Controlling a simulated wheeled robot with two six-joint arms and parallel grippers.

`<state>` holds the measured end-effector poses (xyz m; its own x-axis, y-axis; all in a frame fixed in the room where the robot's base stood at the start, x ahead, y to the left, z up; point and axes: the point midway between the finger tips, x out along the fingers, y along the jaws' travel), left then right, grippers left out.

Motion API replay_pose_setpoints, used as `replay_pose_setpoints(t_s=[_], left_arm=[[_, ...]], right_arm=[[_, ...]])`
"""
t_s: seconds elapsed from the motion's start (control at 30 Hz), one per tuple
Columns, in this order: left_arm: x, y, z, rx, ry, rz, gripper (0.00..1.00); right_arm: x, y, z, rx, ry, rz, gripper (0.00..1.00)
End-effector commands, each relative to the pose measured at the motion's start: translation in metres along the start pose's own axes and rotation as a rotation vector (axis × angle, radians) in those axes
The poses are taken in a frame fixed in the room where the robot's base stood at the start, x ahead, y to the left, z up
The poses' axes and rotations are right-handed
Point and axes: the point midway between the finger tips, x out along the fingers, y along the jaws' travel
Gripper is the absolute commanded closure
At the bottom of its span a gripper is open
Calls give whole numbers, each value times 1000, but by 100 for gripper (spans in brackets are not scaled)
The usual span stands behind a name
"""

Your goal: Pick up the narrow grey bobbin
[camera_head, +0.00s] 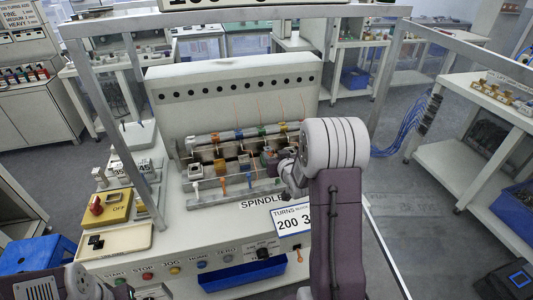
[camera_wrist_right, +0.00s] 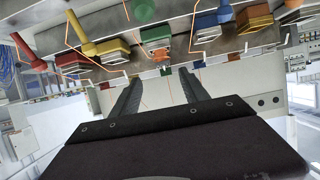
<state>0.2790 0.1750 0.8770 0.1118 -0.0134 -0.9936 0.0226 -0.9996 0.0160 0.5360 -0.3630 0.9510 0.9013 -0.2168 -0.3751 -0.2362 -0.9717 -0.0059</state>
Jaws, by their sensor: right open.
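A spindle machine (camera_head: 235,85) carries rows of small coloured bobbins and blocks with thin orange wires. A pale grey piece (camera_head: 196,171) stands at the left of the front row. I cannot tell for sure which piece is the narrow grey bobbin. My right gripper (camera_head: 285,180) is at the right end of the rows, partly hidden behind my own wrist. In the right wrist view its two dark fingers (camera_wrist_right: 160,92) are apart with nothing gripped between them. A green piece (camera_wrist_right: 155,36) shows beyond them. My left arm shows at the lower left, its jaws out of view.
Metal frame posts (camera_head: 105,110) stand around the machine. A yellow switch box (camera_head: 104,207) and a beige tray (camera_head: 115,241) with dark pieces lie at the left. A blue bin (camera_head: 243,275) sits at the front. A white bench (camera_head: 480,115) stands at the right, across open floor.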

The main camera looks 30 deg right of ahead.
Motion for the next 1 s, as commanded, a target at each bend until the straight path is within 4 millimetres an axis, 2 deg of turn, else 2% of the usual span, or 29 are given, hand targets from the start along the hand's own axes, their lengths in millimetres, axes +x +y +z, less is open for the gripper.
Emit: replay_pose_setpoints(t_s=[0.23,0.47,0.7,0.97,1.0], left_arm=[[-3,0,-1,0,0,0,64],[-4,0,-1,0,0,0,64],[-7,0,-1,0,0,0,64],[-7,0,-1,0,0,0,64],[-7,0,-1,0,0,0,64]], right_arm=[[32,-1,-1,-1,-1,-2,47],[45,-2,-1,-1,-1,-3,47],[85,-1,-2,-2,-1,-2,47],[90,-1,-2,-1,-1,-2,47],[90,-1,-2,-1,-1,-2,56]])
